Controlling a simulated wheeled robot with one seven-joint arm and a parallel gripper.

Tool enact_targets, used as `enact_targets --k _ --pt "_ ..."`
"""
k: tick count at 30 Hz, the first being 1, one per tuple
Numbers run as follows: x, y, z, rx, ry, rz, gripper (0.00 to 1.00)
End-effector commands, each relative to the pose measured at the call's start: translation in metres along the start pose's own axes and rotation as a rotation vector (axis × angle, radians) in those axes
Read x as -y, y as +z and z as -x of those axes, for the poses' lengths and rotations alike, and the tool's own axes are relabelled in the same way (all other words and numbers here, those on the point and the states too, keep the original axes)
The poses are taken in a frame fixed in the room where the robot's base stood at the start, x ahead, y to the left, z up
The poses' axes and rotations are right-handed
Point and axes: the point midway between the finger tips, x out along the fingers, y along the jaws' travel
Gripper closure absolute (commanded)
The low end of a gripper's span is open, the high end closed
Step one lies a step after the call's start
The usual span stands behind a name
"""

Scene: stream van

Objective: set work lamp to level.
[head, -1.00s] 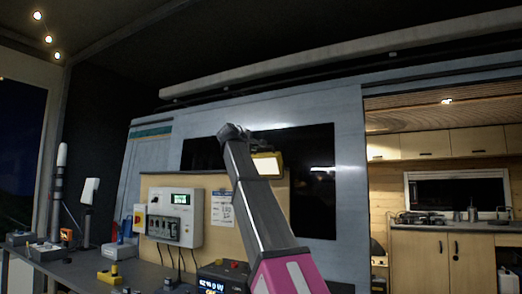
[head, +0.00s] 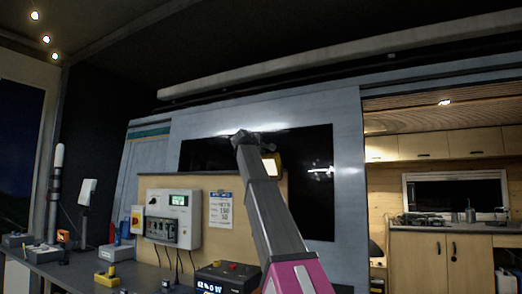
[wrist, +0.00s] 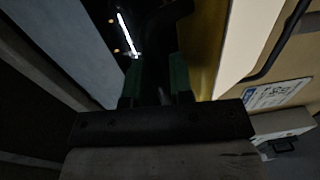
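The work lamp (head: 277,164) is yellow with a pale lit face. It is at the top of the plywood board in the head view, partly hidden behind my arm. Its tilt is hard to judge. My gripper (wrist: 158,82) shows in the wrist view as two green fingers standing apart on a dark bar. A dark curved piece lies between or just beyond them; contact is unclear. A yellow surface (wrist: 207,38), apparently the lamp's body, is just right of the fingers. In the head view my arm hides the fingertips.
A control box (head: 172,218) and a paper notice (head: 220,210) are on the board. A workbench (head: 70,272) with several small devices is at lower left. A dark window (head: 318,195) is behind the lamp. A kitchenette with a counter (head: 450,228) is at right.

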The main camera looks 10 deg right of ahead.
Motion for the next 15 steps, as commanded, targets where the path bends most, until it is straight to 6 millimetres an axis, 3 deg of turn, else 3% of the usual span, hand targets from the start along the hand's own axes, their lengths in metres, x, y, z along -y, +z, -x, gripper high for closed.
enact_targets --k 8,10,15 --pt "0.0002 0.0001 -0.0012 0.000 0.000 0.000 0.79" --pt "0.0003 0.0001 -0.0012 0.000 0.000 0.000 1.00" --pt "0.0002 0.0000 -0.0012 0.000 -0.001 0.000 1.00"
